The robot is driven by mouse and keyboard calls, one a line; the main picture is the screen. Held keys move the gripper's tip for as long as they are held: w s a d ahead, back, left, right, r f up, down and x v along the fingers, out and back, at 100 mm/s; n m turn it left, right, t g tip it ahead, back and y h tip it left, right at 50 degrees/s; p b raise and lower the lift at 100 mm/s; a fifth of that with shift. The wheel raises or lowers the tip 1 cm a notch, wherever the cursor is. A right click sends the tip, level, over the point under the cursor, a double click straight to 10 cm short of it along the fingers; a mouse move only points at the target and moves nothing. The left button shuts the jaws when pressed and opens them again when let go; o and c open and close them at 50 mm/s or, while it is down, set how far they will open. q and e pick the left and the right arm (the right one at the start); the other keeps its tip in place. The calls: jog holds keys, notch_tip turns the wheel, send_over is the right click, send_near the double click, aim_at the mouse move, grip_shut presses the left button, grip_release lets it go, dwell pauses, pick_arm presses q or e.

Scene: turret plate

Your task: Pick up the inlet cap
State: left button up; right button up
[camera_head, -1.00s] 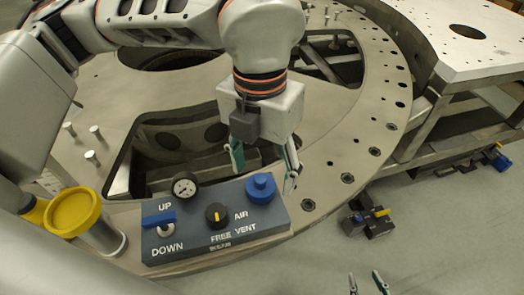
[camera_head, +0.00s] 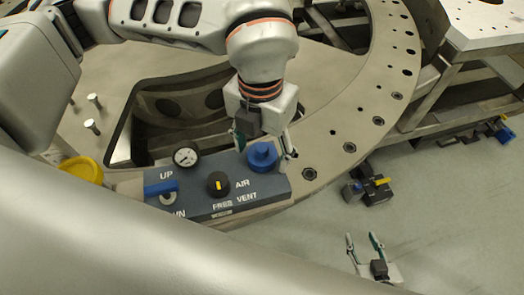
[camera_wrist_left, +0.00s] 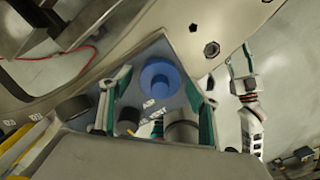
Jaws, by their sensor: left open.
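The blue round stepped cap (camera_head: 262,156), which I take as the inlet cap, sits at the right end of the grey control panel (camera_head: 205,208), near the "AIR" label. My left gripper (camera_head: 264,146) is open just above the cap, with a finger to each side. In the left wrist view the cap (camera_wrist_left: 160,78) lies between the two spread green-padded fingers. I cannot tell whether a finger touches it. My right gripper (camera_head: 361,238) is open and empty over the floor at the lower right, clear of the panel.
The panel also carries a gauge (camera_head: 186,156), a blue lever (camera_head: 160,187) and a black knob (camera_head: 218,184). A yellow cap (camera_head: 82,169) is at the left. The plate (camera_head: 325,130) has a large opening behind the panel. A dark block (camera_head: 375,190) lies on the floor.

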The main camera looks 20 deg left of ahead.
pick_arm(q)
jog(key=c, duration=0.9)
